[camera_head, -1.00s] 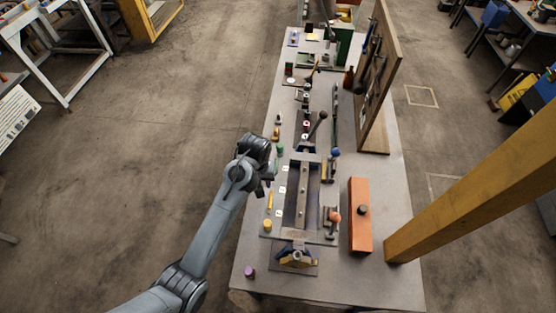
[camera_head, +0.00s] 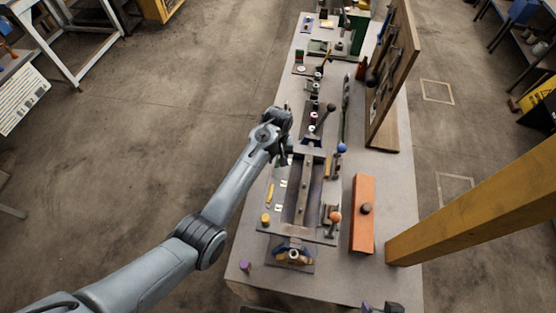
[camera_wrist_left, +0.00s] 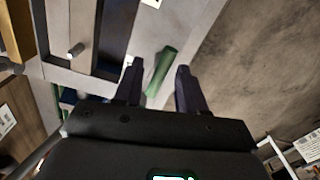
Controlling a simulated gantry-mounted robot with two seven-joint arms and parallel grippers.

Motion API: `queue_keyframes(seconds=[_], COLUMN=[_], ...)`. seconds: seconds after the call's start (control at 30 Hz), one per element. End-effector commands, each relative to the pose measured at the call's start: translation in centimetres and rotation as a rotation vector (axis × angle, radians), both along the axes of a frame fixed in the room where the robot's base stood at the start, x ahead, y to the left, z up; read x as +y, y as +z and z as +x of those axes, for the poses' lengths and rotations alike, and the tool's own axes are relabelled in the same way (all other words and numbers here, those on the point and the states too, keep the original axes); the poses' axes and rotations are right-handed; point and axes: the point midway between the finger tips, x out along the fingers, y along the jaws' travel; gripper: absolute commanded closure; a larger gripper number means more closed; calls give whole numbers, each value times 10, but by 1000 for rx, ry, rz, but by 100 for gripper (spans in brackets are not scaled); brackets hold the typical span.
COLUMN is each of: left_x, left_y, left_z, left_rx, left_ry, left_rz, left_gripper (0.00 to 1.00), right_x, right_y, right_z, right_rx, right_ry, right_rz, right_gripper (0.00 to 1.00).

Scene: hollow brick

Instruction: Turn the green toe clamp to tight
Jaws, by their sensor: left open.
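The green toe clamp (camera_wrist_left: 165,66) shows in the left wrist view as a green bar, lying lengthwise between my fingertips beside the grey fixture. My left gripper (camera_wrist_left: 158,72) is open, with one finger on each side of the green bar. I see a gap to the right finger; contact with the left finger cannot be told. In the head view my left gripper (camera_head: 284,160) is at the upper left corner of the slotted fixture (camera_head: 322,236) and mostly hides the green clamp. A dark part at the bottom edge, probably my right gripper (camera_head: 382,307), is cut off.
A yellow clamp (camera_head: 268,194) and yellow knob (camera_head: 265,218) line the fixture's left side. Blue (camera_head: 342,148) and orange (camera_head: 335,216) knobs stand on its right. An orange block (camera_head: 362,213) and an upright board (camera_head: 393,70) are further right.

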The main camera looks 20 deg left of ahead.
Motion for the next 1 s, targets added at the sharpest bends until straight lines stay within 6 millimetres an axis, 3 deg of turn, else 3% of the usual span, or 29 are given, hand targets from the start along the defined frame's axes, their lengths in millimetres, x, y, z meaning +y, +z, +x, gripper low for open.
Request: queue_keyframes(seconds=[0.23, 0.63, 0.9, 1.0], left_x=[0, 0, 0, 0], left_y=[-24, -29, -29, -29], left_z=[0, 0, 0, 0], left_rx=[1, -1, 0, 0], left_ry=[1, 1, 1, 1], left_rz=[1, 0, 0, 0], left_gripper=[60, 60, 100, 100], right_x=[0, -2, -2, -2], right_y=[1, 1, 1, 1], right_z=[1, 1, 1, 1], right_rx=[-2, -4, -3, -4], right_ry=[-1, 3, 5, 5], right_rz=[1, -6, -10, -9], right_gripper=[39, 39, 39, 39])
